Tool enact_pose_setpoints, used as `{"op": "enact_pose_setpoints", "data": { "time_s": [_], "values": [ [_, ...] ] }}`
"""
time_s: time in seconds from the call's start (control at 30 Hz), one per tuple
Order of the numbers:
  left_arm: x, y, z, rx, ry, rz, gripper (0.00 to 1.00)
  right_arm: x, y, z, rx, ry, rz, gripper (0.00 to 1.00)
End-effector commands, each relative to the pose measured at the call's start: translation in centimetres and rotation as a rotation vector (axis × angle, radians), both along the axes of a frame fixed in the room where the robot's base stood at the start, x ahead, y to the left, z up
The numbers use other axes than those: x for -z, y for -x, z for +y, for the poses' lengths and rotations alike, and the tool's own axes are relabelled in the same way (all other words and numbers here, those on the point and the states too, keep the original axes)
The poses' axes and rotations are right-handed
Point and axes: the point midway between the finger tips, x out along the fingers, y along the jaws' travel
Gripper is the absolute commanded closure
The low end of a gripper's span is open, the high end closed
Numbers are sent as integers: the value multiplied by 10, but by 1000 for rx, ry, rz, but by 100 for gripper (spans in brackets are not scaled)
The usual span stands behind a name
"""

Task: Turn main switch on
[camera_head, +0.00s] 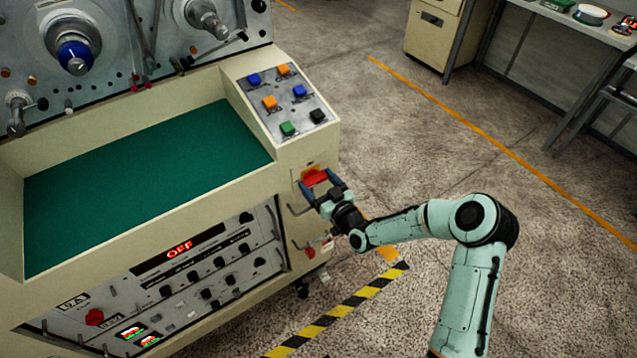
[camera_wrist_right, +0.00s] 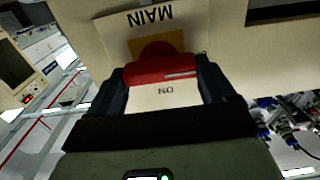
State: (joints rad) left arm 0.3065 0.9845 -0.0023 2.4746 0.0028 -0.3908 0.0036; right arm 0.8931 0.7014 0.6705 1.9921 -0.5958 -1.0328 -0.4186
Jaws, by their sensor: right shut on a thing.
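The red main switch (camera_head: 314,177) is on the right end of the cream machine, below the button panel. My right gripper (camera_head: 320,187) reaches it from the right, with one finger on each side of it. In the right wrist view the red switch handle (camera_wrist_right: 160,69) lies crosswise between the two dark fingers of the gripper (camera_wrist_right: 162,84), which is shut on it. My left gripper is not in view.
The machine's red-lit display (camera_head: 179,249) reads "OFF". A button panel (camera_head: 284,100) with blue, orange, green and black buttons lies above the switch. A metal handle (camera_head: 318,243) and another red part (camera_head: 310,252) are below my gripper. Open floor lies to the right.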

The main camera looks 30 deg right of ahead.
Motion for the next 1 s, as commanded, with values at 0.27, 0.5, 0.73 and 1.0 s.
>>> {"op": "enact_pose_setpoints", "data": {
  "time_s": [0.27, 0.5, 0.73, 1.0],
  "values": [
    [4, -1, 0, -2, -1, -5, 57, 1, 0, 0, 0, -93, 7, 47],
    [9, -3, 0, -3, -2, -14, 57, 1, 0, -1, 0, -281, 22, 47],
    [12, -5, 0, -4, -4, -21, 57, 1, 0, -2, 1, -500, 39, 47],
    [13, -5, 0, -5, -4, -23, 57, 2, 0, -3, 0, -757, 59, 47]
  ]
}}
